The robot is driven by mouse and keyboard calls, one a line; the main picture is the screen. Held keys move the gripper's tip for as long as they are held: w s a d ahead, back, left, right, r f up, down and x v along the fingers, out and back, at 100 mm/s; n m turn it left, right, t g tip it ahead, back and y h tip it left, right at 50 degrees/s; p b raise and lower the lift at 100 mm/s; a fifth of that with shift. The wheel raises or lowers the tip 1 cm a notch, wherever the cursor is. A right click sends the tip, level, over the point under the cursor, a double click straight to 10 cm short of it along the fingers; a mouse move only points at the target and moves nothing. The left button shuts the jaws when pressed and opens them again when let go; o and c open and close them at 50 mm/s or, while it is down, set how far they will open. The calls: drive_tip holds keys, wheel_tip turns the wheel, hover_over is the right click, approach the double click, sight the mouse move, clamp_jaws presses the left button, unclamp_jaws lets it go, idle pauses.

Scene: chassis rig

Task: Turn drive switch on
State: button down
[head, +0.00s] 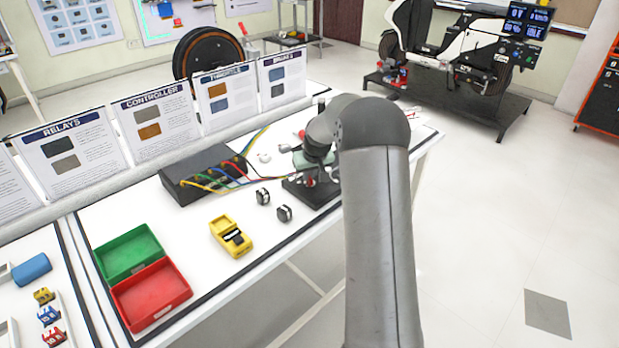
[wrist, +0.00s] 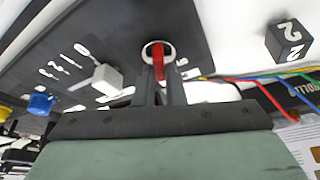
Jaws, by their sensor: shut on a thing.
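The drive switch appears to be a red lever (wrist: 158,58) in a pale round collar on a dark panel (wrist: 190,25), seen in the wrist view. My gripper (wrist: 161,78) is over the panel with its two dark fingers closed on the lever. In the head view my gripper (head: 314,177) is at the dark panel (head: 299,196) near the right end of the bench, and my arm hides part of it. The lever's lower part is in the collar; I cannot tell its exact setting.
A white knob (wrist: 107,79) beside printed numbers and a blue knob (wrist: 40,104) are close by in the wrist view. A black block marked 2 (wrist: 289,43) lies beside the panel. A black box (head: 200,174) with coloured wires, a yellow meter (head: 231,237) and green (head: 128,252) and red (head: 150,296) trays are left.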

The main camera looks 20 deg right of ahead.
drive_tip(key=shift+m, duration=0.5)
drive_tip(key=shift+h, duration=0.3)
drive_tip(key=c, duration=1.5)
unclamp_jaws()
drive_tip(key=v, duration=1.7)
drive_tip(key=shift+r+b, duration=0.25)
drive_tip(key=shift+b, duration=0.05)
